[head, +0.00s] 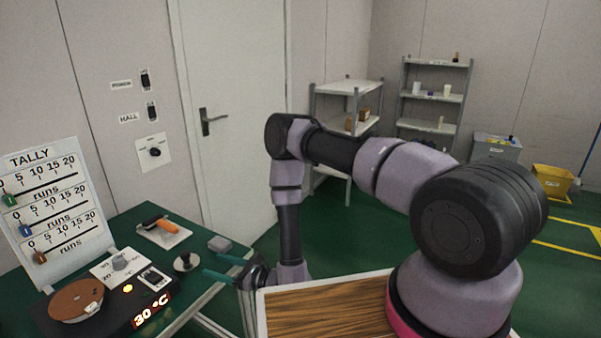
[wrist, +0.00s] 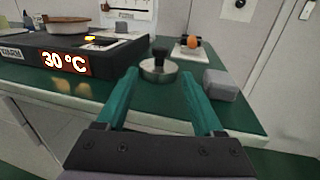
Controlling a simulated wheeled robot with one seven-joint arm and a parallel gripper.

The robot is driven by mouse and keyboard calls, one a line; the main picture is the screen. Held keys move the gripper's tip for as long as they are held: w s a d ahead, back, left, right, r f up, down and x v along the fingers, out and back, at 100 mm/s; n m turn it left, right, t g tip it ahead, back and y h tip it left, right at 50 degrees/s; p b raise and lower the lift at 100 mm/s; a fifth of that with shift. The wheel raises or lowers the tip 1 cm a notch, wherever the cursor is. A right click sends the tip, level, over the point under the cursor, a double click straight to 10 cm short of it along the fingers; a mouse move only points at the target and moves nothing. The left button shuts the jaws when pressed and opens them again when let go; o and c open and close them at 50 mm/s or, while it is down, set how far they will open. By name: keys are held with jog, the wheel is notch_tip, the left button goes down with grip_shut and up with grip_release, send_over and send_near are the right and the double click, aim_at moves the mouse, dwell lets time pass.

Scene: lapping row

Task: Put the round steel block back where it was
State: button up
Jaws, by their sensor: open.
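The round steel block (head: 186,262) is a low steel disc with a black knob on top. It stands upright on the green bench near its right edge. In the wrist view the steel block (wrist: 159,70) shows just beyond and between my teal fingertips. My gripper (head: 212,266) is open and empty, its fingers pointing at the block from the bench edge side. In the wrist view my gripper (wrist: 160,78) has its two fingers spread wide apart. I cannot tell whether either finger touches the block.
A grey block (wrist: 220,84) lies close by the right finger. A heater box (wrist: 70,62) reading 30 °C, with a brown round plate (head: 76,299), stands left. An orange-handled tool (head: 167,226) lies on a white pad behind. A tally board (head: 50,205) stands at the back left.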

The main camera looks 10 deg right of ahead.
notch_tip(320, 180, up, 25)
jog(key=w+a+n+g+y, duration=0.1)
jog(key=n+g+y, duration=0.3)
jog(key=n+g, duration=0.6)
jog(key=s+d+r+n+g+h, duration=0.2)
jog(key=d+r+n, duration=0.1)
jog(key=r, duration=0.3)
jog(key=s+d+r+n+g+h, duration=0.2)
jog(key=s+d+r+n+h, duration=0.1)
jog(key=r, duration=0.3)
jog(key=s+d+r+n+t+h, duration=0.1)
jog(key=s+d+r+t+h, duration=0.2)
jog(key=d, duration=0.7)
jog(key=s+d+r+n+t+h, duration=0.1)
jog(key=d+r+t+h, duration=0.4)
jog(key=d, duration=0.5)
jog(key=s+d+r+n+t+h, duration=0.1)
jog(key=s+d+r+t+h, duration=0.3)
jog(key=d+r, duration=0.3)
jog(key=d, duration=0.3)
jog(key=shift+s+d+n+h, duration=0.3)
jog(key=shift+s+h, duration=0.05)
jog(key=shift+h, duration=0.05)
